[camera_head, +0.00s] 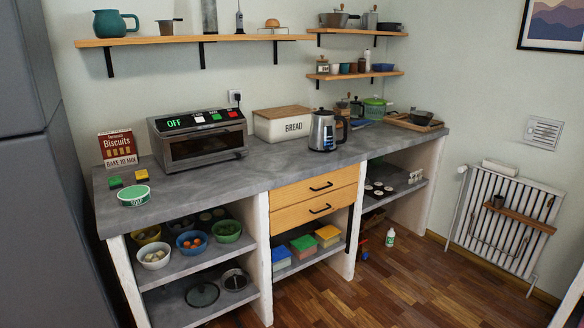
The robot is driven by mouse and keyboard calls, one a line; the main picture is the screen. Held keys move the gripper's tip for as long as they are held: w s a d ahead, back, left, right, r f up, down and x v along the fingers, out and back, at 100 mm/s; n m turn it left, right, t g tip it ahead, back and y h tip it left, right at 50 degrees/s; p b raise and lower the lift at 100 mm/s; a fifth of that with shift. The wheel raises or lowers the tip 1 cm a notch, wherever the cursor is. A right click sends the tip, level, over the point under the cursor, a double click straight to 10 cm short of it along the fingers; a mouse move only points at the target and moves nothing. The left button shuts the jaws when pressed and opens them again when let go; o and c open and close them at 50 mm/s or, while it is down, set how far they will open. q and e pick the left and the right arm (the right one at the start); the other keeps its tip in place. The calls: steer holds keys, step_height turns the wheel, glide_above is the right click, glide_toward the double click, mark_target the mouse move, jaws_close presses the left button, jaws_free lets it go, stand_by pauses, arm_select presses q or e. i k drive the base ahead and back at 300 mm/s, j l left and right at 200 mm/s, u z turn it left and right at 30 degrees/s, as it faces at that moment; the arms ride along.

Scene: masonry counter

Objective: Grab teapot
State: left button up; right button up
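A teal teapot-like jug (115,23) with a side handle stands upright at the left end of the long upper wall shelf (145,42). It is apart from the small pot to its right. A silver kettle (322,131) with a dark handle and a lit blue window stands on the counter, right of the bread box. Neither of my grippers shows in the head view.
The grey counter (205,182) holds a toaster oven (199,139), a bread box (282,124), a biscuits box (117,148) and a soap tub (133,195). A grey fridge (27,180) stands at the left. The wooden floor (400,282) in front is mostly clear.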

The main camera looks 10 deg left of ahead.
mark_target(108, 24)
steer(key=i+u, duration=0.15)
steer(key=i, duration=0.4)
steer(key=i+l+u, duration=0.2)
steer(key=i, duration=0.3)
steer(key=i+l+u, duration=0.15)
steer(key=i, duration=0.35)
steer(key=i+l+u, duration=0.4)
steer(key=i, duration=0.25)
steer(key=i+l+u, duration=0.4)
steer(key=i+l, duration=0.15)
